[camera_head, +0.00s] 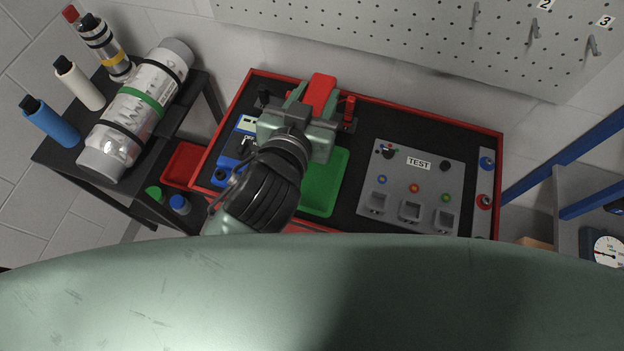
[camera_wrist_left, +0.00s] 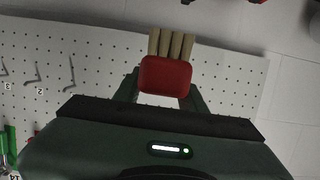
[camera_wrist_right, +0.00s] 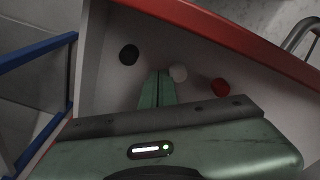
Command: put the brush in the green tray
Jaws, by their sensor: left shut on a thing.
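The brush has a red body (camera_wrist_left: 166,75) and tan bristles (camera_wrist_left: 171,43) pointing away from my gripper in the left wrist view. In the head view its red part (camera_head: 320,92) shows near the table's back edge. My left gripper (camera_head: 314,106) is shut on the brush and points towards the wall. The green tray (camera_head: 327,180) lies on the black table top, nearer than the gripper and partly hidden by my left arm. My right gripper (camera_wrist_right: 157,88) is shut and empty in the right wrist view; it is outside the head view.
A blue device (camera_head: 232,155) sits left of the green tray, partly hidden by my arm. A grey TEST panel (camera_head: 411,185) stands right of it. A red tray (camera_head: 186,164) and bottles are at the left. A pegboard (camera_head: 420,40) with hooks covers the back wall.

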